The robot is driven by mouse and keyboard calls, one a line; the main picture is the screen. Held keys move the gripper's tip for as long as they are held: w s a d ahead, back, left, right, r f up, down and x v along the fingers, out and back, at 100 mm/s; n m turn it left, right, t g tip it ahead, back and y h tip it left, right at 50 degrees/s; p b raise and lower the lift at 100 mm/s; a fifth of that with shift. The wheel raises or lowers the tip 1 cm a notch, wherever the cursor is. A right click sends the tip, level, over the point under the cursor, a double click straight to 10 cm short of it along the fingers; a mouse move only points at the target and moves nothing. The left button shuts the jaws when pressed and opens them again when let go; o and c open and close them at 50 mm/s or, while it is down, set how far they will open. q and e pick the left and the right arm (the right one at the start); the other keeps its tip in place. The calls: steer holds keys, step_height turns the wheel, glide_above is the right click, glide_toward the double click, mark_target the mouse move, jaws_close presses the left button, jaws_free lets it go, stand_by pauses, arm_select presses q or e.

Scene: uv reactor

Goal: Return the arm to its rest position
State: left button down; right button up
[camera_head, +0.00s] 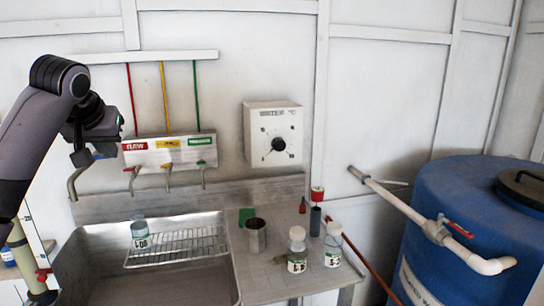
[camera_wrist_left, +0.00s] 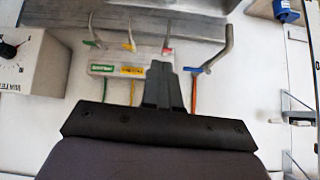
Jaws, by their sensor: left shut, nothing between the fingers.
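My left arm comes in from the left in the head view, raised and bent over the left side of the sink. Its black gripper (camera_head: 82,157) is in front of the wall, just left of the tap panel (camera_head: 168,152), and touches nothing that I can make out. In the left wrist view the fingers of this gripper (camera_wrist_left: 162,70) are shut together and empty, with the tap panel (camera_wrist_left: 103,70) behind them, upside down. My right gripper is in neither view.
A steel sink (camera_head: 190,290) holds a wire rack (camera_head: 190,246) and a labelled bottle (camera_head: 140,234). The counter (camera_head: 262,287) bears a steel cup (camera_head: 256,236) and two labelled bottles (camera_head: 297,252) (camera_head: 333,246). A dial box (camera_head: 272,133) is on the wall; a blue barrel (camera_head: 470,215) stands right.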

arm_select(q)
steer(key=s+d+f+m+g+h, duration=0.1)
steer(key=s+d+f, duration=0.25)
steer(key=f, duration=0.65)
steer(key=s+d+f+m+g, duration=0.1)
steer(key=s+d+f+m, duration=0.3)
steer(key=f, duration=0.6)
steer(key=s+d+f+n+h, duration=0.15)
steer(key=s+f, duration=0.35)
steer(key=f, duration=0.5)
steer(key=s+f+g, duration=0.1)
steer(key=s+f, duration=0.4)
steer(key=s, duration=0.9)
steer(key=s+f+g, duration=0.2)
steer(key=s+f, duration=0.2)
steer(key=s, duration=0.9)
steer(key=w+d+f+t+h, duration=0.1)
steer(key=w+d+f+t, duration=0.2)
steer(key=w+f+t, duration=0.3)
step_height(320, 180, down, 4)
steer(key=shift+w+d+r+m+t+h, duration=0.25)
steer(key=shift+w+m+t+h, duration=0.15)
steer(key=shift+t, duration=0.3)
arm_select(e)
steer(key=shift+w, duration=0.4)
